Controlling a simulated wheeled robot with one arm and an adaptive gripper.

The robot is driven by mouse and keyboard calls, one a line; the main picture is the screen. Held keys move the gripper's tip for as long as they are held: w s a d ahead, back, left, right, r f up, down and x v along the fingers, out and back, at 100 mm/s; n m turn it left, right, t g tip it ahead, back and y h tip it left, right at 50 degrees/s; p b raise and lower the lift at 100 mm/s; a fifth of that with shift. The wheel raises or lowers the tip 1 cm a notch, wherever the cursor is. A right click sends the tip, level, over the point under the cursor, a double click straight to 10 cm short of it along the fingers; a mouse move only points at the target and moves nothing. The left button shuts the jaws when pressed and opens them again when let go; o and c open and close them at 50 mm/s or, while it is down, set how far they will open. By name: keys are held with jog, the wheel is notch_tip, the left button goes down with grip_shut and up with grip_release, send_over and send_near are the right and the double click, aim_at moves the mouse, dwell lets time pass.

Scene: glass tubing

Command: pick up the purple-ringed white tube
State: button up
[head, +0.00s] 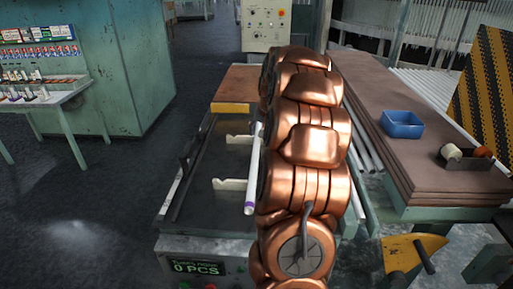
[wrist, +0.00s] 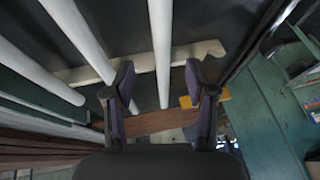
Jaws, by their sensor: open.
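The white tube (head: 253,170) lies lengthwise on cream notched supports (head: 230,184) in the head view, with a purple band near its front end. My copper arm covers the area to its right. My gripper is hidden in the head view. In the wrist view my gripper (wrist: 162,88) has its two dark fingers apart, with nothing held. A white tube (wrist: 161,45) appears between the fingers there and runs across a cream support (wrist: 188,52). No purple ring shows on it in that view, and I cannot tell how far the fingertips are from it.
More white tubes (wrist: 75,30) lie left in the wrist view. A wooden block with a yellow edge (head: 235,88) stands behind the supports. A brown-topped bench (head: 375,90) with a blue bin (head: 402,124) is at right. A counter display (head: 197,267) is in front. Floor is open at left.

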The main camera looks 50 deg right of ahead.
aim_at(257, 143)
jog(key=shift+a+p+x, duration=0.2)
jog(key=shift+p+x, duration=0.45)
jog(key=shift+x, duration=1)
jog(key=shift+a+p+x, duration=0.15)
jog(key=shift+p+x, duration=0.5)
jog(key=shift+x, duration=1)
grip_shut()
